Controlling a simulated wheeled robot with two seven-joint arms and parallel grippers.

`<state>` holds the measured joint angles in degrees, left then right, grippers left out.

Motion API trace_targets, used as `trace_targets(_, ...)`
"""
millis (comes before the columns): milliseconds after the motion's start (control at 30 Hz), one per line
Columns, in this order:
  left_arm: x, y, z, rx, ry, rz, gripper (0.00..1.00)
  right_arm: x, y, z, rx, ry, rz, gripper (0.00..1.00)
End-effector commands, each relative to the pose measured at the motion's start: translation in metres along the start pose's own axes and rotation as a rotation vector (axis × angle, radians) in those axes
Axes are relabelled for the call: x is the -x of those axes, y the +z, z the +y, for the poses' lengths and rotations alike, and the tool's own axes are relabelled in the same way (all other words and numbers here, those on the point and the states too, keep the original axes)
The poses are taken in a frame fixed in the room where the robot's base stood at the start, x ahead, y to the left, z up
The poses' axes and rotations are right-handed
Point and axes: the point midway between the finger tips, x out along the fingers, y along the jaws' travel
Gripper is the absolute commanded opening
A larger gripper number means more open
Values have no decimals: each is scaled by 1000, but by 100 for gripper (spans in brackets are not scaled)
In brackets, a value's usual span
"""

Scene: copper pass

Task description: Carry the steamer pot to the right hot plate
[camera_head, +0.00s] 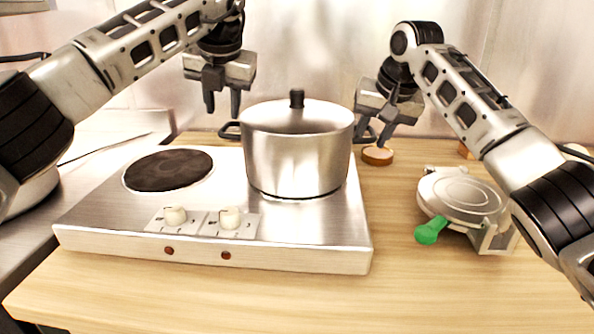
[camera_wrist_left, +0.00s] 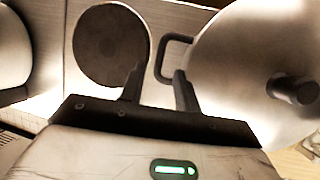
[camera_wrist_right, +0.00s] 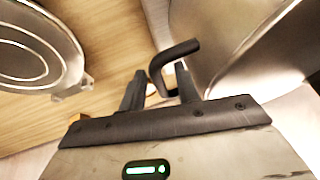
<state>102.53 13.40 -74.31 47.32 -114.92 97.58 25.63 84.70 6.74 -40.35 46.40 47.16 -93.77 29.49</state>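The steamer pot (camera_head: 295,150), steel with a lid and dark knob, stands upright on the right side of the two-plate cooker (camera_head: 300,255). It hides the right hot plate beneath it. The left hot plate (camera_head: 169,170) is bare. My left gripper (camera_head: 222,108) is open and empty, above the pot's left handle (camera_head: 229,131); that handle also shows in the left wrist view (camera_wrist_left: 166,50). My right gripper (camera_head: 374,138) is open at the pot's right handle (camera_wrist_right: 178,50). In the right wrist view the handle's end lies between the fingertips, without a visible grip.
A round waffle iron (camera_head: 462,192) with a green handle (camera_head: 430,231) stands on the wooden counter (camera_head: 440,290) at the right. A small round wooden piece (camera_head: 377,156) lies behind the cooker's right edge. The counter's front right is clear.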

Motion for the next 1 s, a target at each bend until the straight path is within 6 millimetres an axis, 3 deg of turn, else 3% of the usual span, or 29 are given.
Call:
trace_targets(200, 46, 0, 0, 1, 0, -2, 32, 0, 0, 0, 0, 0, 0, 32)
trace_targets(333, 62, 0, 0, 1, 0, -1, 32, 0, 0, 0, 0, 0, 0, 32)
trace_targets(533, 71, 0, 0, 0, 0, 1, 32, 7, -1, 0, 0, -1, 2, 32)
trace_targets(1000, 70, 0, 0, 0, 0, 1, 32, 98, 0, 0, 0, -1, 3, 32)
